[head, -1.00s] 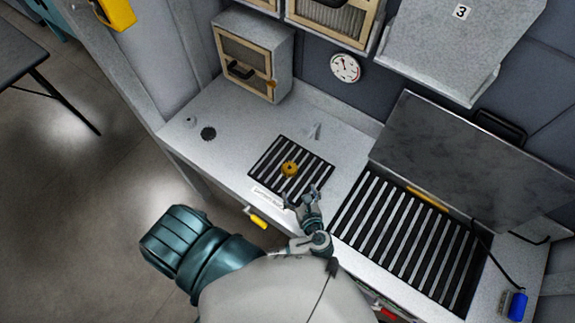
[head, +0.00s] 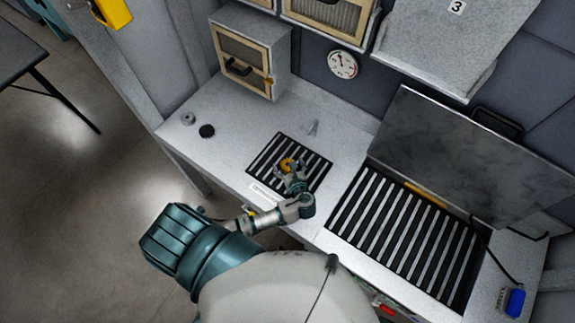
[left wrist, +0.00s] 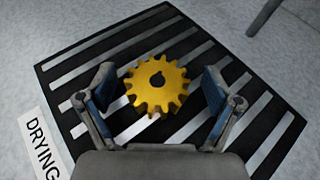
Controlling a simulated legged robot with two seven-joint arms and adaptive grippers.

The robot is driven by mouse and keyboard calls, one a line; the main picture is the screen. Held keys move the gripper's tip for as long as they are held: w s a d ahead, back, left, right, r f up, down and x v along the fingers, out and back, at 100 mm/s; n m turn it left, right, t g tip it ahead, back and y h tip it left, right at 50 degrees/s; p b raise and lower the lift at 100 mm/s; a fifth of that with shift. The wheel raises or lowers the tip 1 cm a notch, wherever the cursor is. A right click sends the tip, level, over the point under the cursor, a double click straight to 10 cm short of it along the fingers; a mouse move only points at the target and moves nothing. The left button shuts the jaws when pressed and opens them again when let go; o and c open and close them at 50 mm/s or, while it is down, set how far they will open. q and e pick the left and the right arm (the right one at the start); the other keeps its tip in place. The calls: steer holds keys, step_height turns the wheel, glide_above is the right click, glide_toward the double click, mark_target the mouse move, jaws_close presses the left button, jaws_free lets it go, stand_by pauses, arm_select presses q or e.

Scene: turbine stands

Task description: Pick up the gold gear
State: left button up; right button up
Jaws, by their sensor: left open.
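The gold gear (head: 286,164) lies flat on a small black-and-silver slatted rack (head: 262,158) on the grey counter. In the left wrist view the gear (left wrist: 157,86) shows its teeth and a keyed centre hole. My left gripper (head: 292,172) is over the rack at the gear and partly covers it in the head view. In the left wrist view the left gripper (left wrist: 157,90) is open, with one blue-padded finger on each side of the gear and gaps between pads and teeth. My right gripper is not in view.
A "DRYING" label (left wrist: 38,143) lies at the rack's edge. A dark gear (head: 207,131) and a small grey part (head: 188,118) sit left on the counter. A large slatted bay with a raised lid (head: 440,150) stands to the right. A cabinet (head: 250,55) stands behind.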

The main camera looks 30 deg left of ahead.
mark_target(288, 160)
arm_select(q)
steer(key=shift+s+d+r, duration=0.1)
steer(key=shift+d, duration=0.1)
steer(key=shift+c, duration=0.4)
steer(key=c, duration=0.8)
steer(key=shift+a, duration=0.35)
jaws_close()
steer(key=shift+r, duration=0.25)
step_height(288, 160, up, 3)
steer(key=shift+d+r, duration=0.1)
steer(key=s+d, duration=0.1)
steer(key=s, duration=0.4)
steer(key=s+d+r, duration=0.1)
steer(key=s+d, duration=0.1)
steer(key=s, duration=0.3)
steer(key=s+d, duration=0.2)
steer(key=s, duration=0.3)
steer(key=shift+s+d+r, duration=0.1)
steer(key=shift+r, duration=0.05)
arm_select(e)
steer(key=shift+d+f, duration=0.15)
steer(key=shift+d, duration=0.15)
